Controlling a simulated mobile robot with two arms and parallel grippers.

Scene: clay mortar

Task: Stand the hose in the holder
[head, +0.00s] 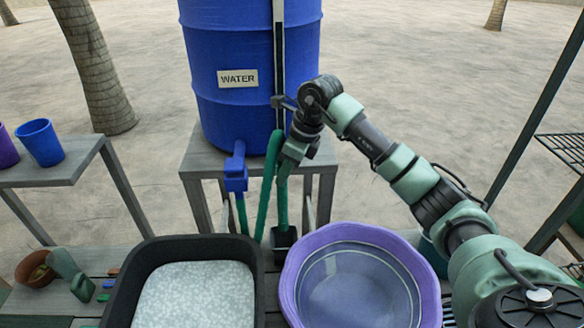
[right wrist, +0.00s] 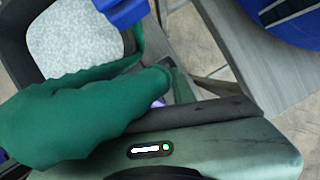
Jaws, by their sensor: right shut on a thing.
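The green hose (head: 266,195) hangs in front of the barrel stand, its bent top beside my right gripper (head: 287,160). My right gripper points down and is shut on the hose; its fingertips are mostly hidden. In the right wrist view the hose (right wrist: 85,115) fills the left side, close to the gripper body. A second green length (head: 282,205) runs below the gripper down to a small dark box (head: 284,238), which looks like the holder. I cannot tell whether the hose end is inside it. My left gripper is not in view.
A blue water barrel (head: 250,75) with a blue tap (head: 236,172) stands on a grey stand (head: 195,160). In front are a black tray (head: 118,285) of pale speckled material and a purple basin (head: 290,275). A clay pot (head: 35,270) lies at left.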

